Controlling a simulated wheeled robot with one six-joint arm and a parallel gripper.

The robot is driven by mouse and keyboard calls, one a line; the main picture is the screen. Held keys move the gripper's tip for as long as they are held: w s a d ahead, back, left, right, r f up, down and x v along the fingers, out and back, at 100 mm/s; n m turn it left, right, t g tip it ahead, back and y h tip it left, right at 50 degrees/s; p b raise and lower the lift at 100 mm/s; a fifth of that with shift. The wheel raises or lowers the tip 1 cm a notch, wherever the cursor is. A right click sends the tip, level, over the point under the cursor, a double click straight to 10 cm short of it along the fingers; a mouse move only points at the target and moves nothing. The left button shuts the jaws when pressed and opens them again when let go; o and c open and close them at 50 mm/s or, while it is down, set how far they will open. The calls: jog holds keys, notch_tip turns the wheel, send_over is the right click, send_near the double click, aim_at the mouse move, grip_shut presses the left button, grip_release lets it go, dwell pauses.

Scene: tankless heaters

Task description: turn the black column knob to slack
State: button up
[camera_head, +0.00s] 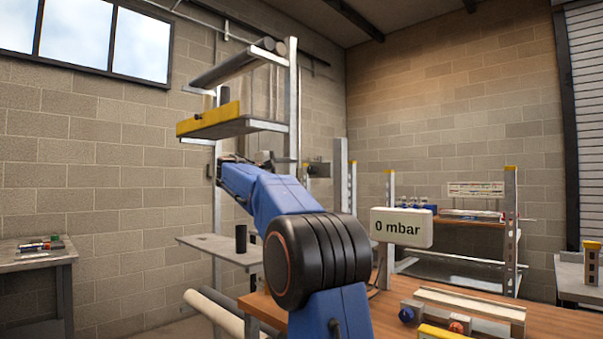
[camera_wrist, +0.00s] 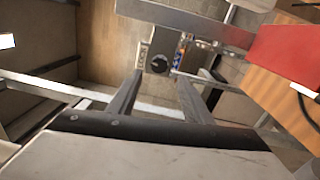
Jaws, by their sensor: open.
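The black round knob (camera_wrist: 159,62) sits on a grey plate fixed to the metal column, in the upper middle of the wrist view. It has a light mark on its face; its exact setting is too small to read. Small pale labels and blue and orange marks lie beside it on the plate. My gripper (camera_wrist: 160,77) is open and empty. Its two fingers point at the plate, with the knob between and beyond their tips, apart from them. In the head view a grey box (camera_head: 319,169) stands on an upright column (camera_head: 341,165), right of my blue arm.
A display reading "0 mbar" (camera_head: 402,228) stands over the wooden bench (camera_head: 560,322). A shelf rack with a yellow-edged shelf (camera_head: 222,122) rises behind my arm. A red panel (camera_wrist: 285,57) is at the right of the wrist view.

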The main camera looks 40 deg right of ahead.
jog(key=a, duration=0.9)
jog(key=shift+s+f, duration=0.2)
jog(key=shift+s, duration=0.2)
jog(key=s+a+f+t+y, duration=0.1)
jog(key=s+a+f+y, duration=0.5)
jog(key=f, duration=1.1)
jog(key=s+a+f+m+t+y, duration=0.1)
jog(key=s+a+f+y, duration=0.5)
jog(key=s+a+f, duration=0.8)
jog(key=s+a+f+m+t+y, duration=0.1)
jog(key=s+a+f+y, duration=0.5)
jog(key=s+a+f, duration=0.5)
jog(key=s+f, duration=0.8)
jog(key=f, duration=0.3)
jog(key=shift+s, duration=0.35)
